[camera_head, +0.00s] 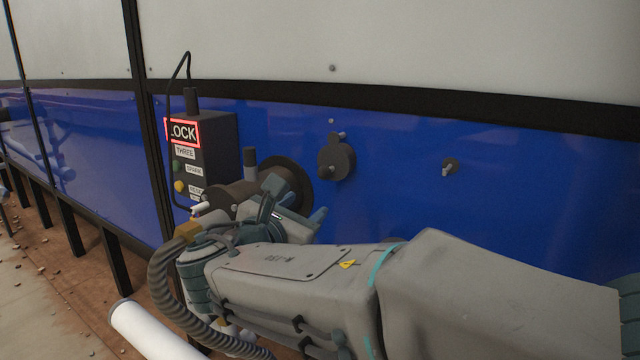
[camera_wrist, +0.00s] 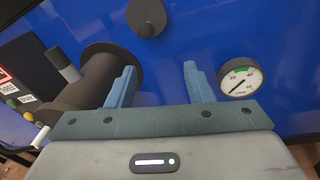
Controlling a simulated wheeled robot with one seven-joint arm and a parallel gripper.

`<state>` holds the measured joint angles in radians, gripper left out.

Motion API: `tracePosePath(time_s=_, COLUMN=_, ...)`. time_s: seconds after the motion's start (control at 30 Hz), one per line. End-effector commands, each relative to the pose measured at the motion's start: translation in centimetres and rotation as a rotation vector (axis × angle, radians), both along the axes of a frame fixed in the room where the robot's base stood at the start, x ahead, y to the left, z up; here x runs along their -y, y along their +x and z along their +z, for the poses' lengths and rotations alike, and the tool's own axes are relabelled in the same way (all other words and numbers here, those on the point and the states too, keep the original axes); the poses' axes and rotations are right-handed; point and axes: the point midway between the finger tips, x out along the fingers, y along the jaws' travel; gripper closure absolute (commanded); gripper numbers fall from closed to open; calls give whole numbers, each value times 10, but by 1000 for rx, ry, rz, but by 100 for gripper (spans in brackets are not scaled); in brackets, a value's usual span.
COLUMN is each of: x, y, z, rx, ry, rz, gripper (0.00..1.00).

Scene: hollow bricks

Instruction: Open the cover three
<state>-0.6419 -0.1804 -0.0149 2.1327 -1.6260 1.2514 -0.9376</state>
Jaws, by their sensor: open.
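A dark control box (camera_head: 212,150) carries labels that read LOCK, THREE and SPARK, with the LOCK label framed in red. A dark flanged round fitting (camera_head: 292,180) with an upright grey handle projects from the blue wall just right of the box; it also shows in the wrist view (camera_wrist: 88,88). I cannot tell whether this is cover three or whether it is closed. My gripper (camera_head: 293,203) is open in front of the wall. In the wrist view its blue fingers (camera_wrist: 160,68) are spread with nothing between them, the left one overlapping the fitting's edge; contact is unclear.
A smaller round dark disc (camera_head: 337,160) sits on the wall to the right; it shows above the fingers in the wrist view (camera_wrist: 146,18). A round gauge (camera_wrist: 240,78) is right of the fingers. A white cylinder (camera_head: 150,330) lies low at left. Black posts line the wall.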

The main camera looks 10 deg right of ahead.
Motion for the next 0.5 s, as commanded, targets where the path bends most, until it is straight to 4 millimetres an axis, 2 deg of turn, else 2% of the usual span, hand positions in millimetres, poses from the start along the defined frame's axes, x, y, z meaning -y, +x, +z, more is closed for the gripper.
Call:
tracePosePath(time_s=0.1, x=-13, y=4, z=10, rx=18, ry=-74, rz=33, gripper=53)
tracePosePath(time_s=0.2, x=-13, y=10, z=13, rx=23, ry=-95, rz=40, gripper=53)
tracePosePath(time_s=0.37, x=1, y=29, z=14, rx=22, ry=-95, rz=37, gripper=53)
tracePosePath(time_s=0.5, x=18, y=54, z=13, rx=21, ry=-95, rz=36, gripper=53)
